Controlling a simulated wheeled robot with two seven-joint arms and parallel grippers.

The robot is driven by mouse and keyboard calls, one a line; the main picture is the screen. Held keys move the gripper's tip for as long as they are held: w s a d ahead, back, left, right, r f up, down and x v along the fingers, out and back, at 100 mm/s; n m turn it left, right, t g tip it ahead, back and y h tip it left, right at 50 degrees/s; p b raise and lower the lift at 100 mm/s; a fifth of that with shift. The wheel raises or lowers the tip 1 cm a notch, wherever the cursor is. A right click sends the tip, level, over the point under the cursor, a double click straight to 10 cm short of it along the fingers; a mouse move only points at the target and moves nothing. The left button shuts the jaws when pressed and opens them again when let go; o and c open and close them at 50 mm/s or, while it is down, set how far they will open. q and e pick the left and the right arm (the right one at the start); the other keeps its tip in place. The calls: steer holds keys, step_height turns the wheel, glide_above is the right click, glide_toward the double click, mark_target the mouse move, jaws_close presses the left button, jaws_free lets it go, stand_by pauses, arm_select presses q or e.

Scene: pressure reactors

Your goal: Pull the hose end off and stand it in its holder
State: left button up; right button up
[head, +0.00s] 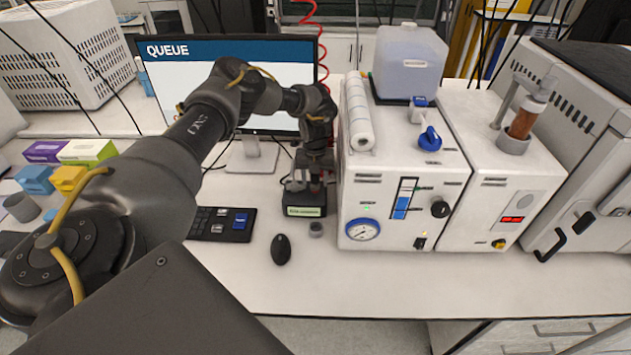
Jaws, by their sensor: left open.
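My left gripper (313,172) is open. It points down beside the left side of the white reactor unit, low over a small dark stand (305,210) with a pale green label. A red coiled hose (309,12) hangs from above, and its lower run passes by the monitor's right edge towards my left wrist. The hose end cannot be made out; my wrist and fingers cover that spot. I cannot tell whether the fingers touch anything. A small grey cup (316,229) stands just in front of the stand and may be the holder. My right gripper is not in view.
The reactor unit (405,190) with gauge and knobs stands close on the right, a second unit (510,190) beside it. A monitor (215,50) is behind my arm. A black mouse (281,249) and keypad (222,224) lie left; the front bench strip is clear.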

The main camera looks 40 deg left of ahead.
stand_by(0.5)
arm_select(q)
jaws_close()
steer(key=shift+w+r+p, duration=0.1)
steer(key=shift+r+p, duration=0.05)
steer(key=shift+p, duration=0.15)
steer(key=shift+r+p, duration=0.6)
steer(key=shift+r, duration=0.05)
steer(key=shift+r+p, duration=1.95)
steer(key=shift+r, duration=0.3)
